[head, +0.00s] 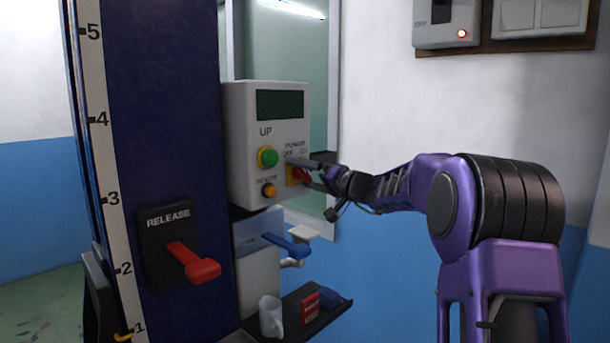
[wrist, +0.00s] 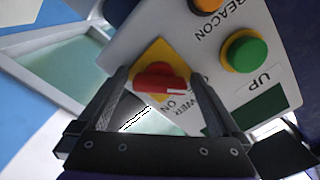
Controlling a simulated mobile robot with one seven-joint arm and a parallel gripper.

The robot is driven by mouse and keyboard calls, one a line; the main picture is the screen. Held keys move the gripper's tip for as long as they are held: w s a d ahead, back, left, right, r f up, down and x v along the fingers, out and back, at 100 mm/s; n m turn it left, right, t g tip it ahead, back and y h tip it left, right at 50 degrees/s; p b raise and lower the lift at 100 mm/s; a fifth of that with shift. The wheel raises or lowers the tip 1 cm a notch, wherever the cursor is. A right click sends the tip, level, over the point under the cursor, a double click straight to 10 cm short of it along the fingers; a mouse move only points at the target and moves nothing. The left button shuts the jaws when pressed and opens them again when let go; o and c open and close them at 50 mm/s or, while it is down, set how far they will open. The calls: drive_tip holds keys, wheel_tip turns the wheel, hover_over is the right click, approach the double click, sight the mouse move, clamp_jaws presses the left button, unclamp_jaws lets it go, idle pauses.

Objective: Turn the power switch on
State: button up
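The power switch is a red knob on a yellow plate (head: 292,173), on the face of a grey control box (head: 241,150) below the labels POWER, OFF and ON. In the wrist view the red knob (wrist: 158,82) lies between my fingers, with a white mark towards its right end. My gripper (head: 304,170) is at the switch. In the wrist view my gripper (wrist: 160,80) is open, one finger on each side of the knob, with a gap showing on both sides. I cannot tell for sure which label the knob points to.
A green UP button (head: 267,157) and an orange beacon button (head: 269,190) sit left of the switch. Below are a blue lever (head: 288,244) and a shelf (head: 330,318) with small items. A red release lever (head: 195,262) sticks out from the dark blue column (head: 165,110).

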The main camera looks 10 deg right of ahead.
drive_tip(key=c, duration=1.2)
drive_tip(key=shift+m, duration=0.3)
drive_tip(key=shift+f+m+b, duration=0.1)
drive_tip(key=shift+m+b, duration=1.1)
drive_tip(key=m+b, duration=0.1)
drive_tip(key=m, duration=0.3)
drive_tip(key=shift+m, duration=0.3)
drive_tip(key=m, duration=0.4)
drive_tip(key=shift+r, duration=0.25)
drive_tip(key=shift+m+p, duration=0.7)
drive_tip(key=shift+m, duration=1.4)
